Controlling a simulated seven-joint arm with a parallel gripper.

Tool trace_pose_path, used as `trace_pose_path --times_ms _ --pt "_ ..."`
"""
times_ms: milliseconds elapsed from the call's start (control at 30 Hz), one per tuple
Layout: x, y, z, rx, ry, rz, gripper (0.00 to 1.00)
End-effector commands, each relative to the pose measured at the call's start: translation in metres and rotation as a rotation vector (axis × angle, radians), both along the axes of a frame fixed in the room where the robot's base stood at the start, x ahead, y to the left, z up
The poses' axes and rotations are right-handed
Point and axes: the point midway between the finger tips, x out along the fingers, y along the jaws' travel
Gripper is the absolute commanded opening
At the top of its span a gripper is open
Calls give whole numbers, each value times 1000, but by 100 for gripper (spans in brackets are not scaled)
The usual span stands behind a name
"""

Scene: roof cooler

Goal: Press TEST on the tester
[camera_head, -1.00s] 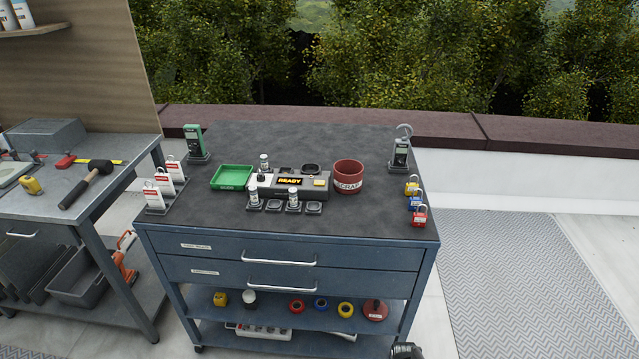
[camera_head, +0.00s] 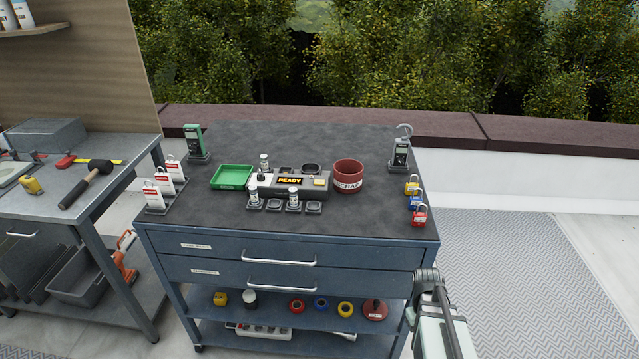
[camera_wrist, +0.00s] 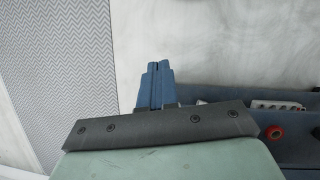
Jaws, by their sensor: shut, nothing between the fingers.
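The tester (camera_head: 290,192) is a grey box in the middle of the dark bench top, with a lit display (camera_head: 289,181) reading READY. A small yellow patch (camera_head: 320,183) is at the right of its top face; any label on it is too small to read. My arm shows at the bottom right of the head view, beside the bench's front right corner, well apart from the tester.
A green tray (camera_head: 232,177) is left of the tester and a red SCRAP bin (camera_head: 348,176) right of it. Silver cylinders (camera_head: 293,196) and holders stand in front. Padlocks (camera_head: 416,203) line the right edge, tags (camera_head: 163,188) the left.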

Motion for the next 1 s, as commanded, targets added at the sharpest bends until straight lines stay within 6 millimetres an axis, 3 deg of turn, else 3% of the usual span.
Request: trace_pose_path --times_ms 667,867,1000 --pt "75 -47 136 -64 -97 96 0" --pt "116 -54 181 -122 -113 234 0" --pt "153 -55 218 -184 -114 376 0"
